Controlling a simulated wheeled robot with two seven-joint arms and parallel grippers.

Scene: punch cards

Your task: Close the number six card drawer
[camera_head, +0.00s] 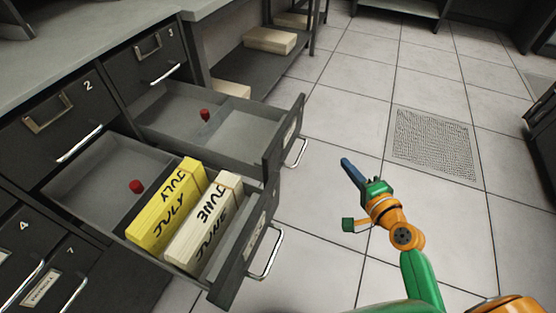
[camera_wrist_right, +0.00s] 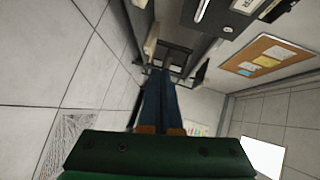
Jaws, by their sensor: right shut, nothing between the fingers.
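Two drawers of a dark metal cabinet stand open in the head view. The nearer open drawer (camera_head: 233,277) holds a yellow JULY card block (camera_head: 165,205) and a cream JUNE card block (camera_head: 205,220), and it has a silver handle (camera_head: 268,255). The farther open drawer (camera_head: 272,150) holds no cards and has a handle (camera_head: 298,152). I cannot read a six on either drawer. My right gripper (camera_head: 346,164) is shut and empty above the floor, to the right of both drawers and touching neither. Its shut blue fingers show in the wrist view (camera_wrist_right: 160,82). My left gripper is out of view.
Shut drawers numbered 2 (camera_head: 75,115), 4 (camera_head: 20,265) and 7 (camera_head: 50,285) are on the left. Red knobs (camera_head: 136,187) sit inside the open drawers. A shelf (camera_head: 262,75) with boxes stands behind. Tiled floor (camera_head: 340,110) is clear around the gripper, with a grate (camera_head: 433,143).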

